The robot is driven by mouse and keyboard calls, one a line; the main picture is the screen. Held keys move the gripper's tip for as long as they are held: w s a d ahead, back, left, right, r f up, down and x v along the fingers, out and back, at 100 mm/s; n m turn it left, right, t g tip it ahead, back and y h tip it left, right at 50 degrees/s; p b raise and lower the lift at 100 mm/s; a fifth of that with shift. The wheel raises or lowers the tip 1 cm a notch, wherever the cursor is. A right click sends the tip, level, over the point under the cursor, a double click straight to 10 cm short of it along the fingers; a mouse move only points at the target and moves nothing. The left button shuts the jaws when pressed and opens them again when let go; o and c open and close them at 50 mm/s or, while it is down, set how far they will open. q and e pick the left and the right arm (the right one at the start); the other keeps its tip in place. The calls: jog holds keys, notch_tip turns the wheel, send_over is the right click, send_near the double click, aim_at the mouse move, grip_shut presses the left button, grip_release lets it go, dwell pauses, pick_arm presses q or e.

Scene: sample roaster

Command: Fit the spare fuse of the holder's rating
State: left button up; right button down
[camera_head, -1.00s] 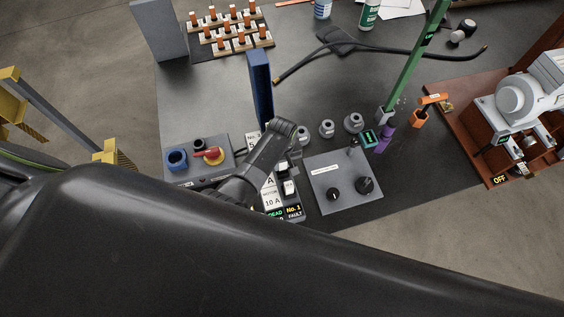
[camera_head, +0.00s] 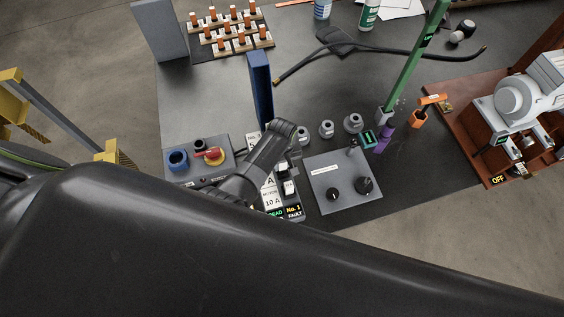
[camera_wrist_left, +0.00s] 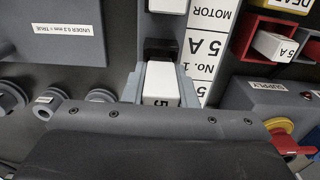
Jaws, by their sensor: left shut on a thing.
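In the left wrist view my left gripper (camera_wrist_left: 161,76) is shut on a white fuse (camera_wrist_left: 160,92) marked 5, with one grey finger on each side. The fuse is at a black holder slot (camera_wrist_left: 160,48) beside a label reading No. 1, 5 A, MOTOR (camera_wrist_left: 206,52). I cannot tell how deep it sits. In the head view my left wrist (camera_head: 272,146) hides the fingertips and this fuse. A 10 A label (camera_head: 272,202) and a white block (camera_head: 288,188) show below the wrist. My right gripper is not seen.
A supply box with a red and yellow switch (camera_head: 214,155) stands left of the wrist. A grey gauge plate with knobs (camera_head: 343,182) is to the right. A blue post (camera_head: 260,85) rises behind the wrist. Racks of orange-topped pieces (camera_head: 232,30) are at the back.

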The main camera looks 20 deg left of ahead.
pick_arm(q)
jog(key=shift+f, duration=0.15)
jog(key=shift+f+b, duration=0.6)
jog(key=shift+f, duration=0.05)
jog(key=shift+r+p, duration=0.85)
jog(key=shift+p, duration=0.1)
jog(key=shift+p, duration=0.3)
dwell(0.6)
jog(key=shift+f, duration=0.25)
jog(key=shift+f+b, duration=0.65)
jog(key=shift+b, duration=0.05)
jog(key=shift+r+p, duration=0.9)
jog(key=shift+p, duration=0.1)
